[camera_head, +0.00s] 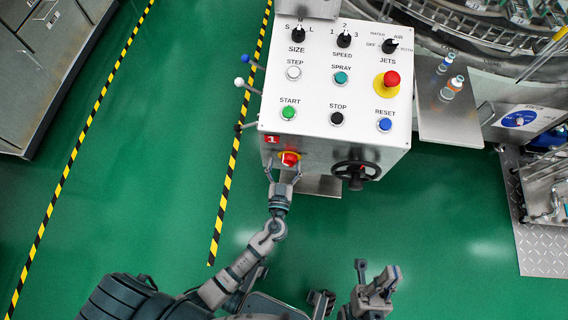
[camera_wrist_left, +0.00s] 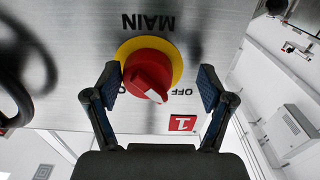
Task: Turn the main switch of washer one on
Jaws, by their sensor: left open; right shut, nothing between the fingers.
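The main switch is a red knob (camera_head: 289,158) on a yellow ring, low on the front of the washer's control box. In the left wrist view, the red knob (camera_wrist_left: 148,75) sits under inverted "MAIN" lettering, beside a red "1" label (camera_wrist_left: 182,123). A white mark on the knob points to the lower right, toward the "OFF" lettering. My left gripper (camera_head: 283,173) is open in front of the knob; its fingers also show in the left wrist view (camera_wrist_left: 160,86), one to each side. I cannot tell whether they touch it. My right gripper (camera_head: 376,272) is shut and empty, low in the head view.
The control box (camera_head: 311,90) carries several buttons and selector knobs on top. A black handwheel (camera_head: 356,171) sits on its front, right of the switch. Small ball-ended levers (camera_head: 240,83) stick out at its left. Green floor (camera_head: 150,190) is clear at left.

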